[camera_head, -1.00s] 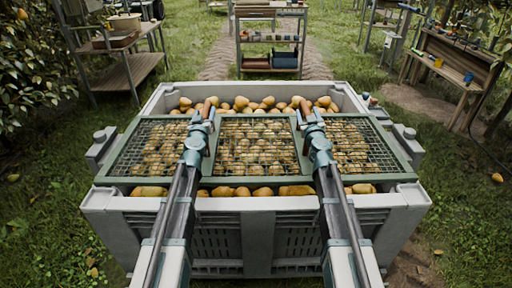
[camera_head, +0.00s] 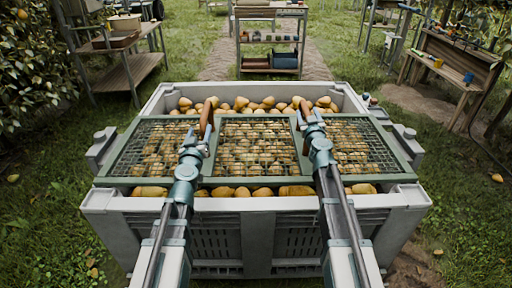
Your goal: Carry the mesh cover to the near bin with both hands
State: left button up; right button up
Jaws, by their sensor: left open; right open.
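The mesh cover (camera_head: 258,182), a green frame with wire mesh panels, lies flat across the top of a grey bin (camera_head: 260,204) full of pears. Two brown handles stand out along its crossbars, the left handle (camera_head: 206,115) and the right handle (camera_head: 304,107). My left gripper (camera_head: 202,142) is open at the near end of the left handle, with most of that handle showing beyond it. My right gripper (camera_head: 310,118) is open at the right handle and hides part of it. Whether the jaws touch the handles cannot be told.
Pears (camera_head: 255,102) show beyond the cover's far edge and along its near edge. A shelf cart (camera_head: 270,40) stands behind the bin, a wooden workbench (camera_head: 450,65) at the right and a table (camera_head: 125,70) at the left.

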jog(key=shift+s, duration=0.15)
jog(key=s, duration=1.1)
jog(key=shift+s, duration=0.35)
jog(key=shift+s+d, duration=0.1)
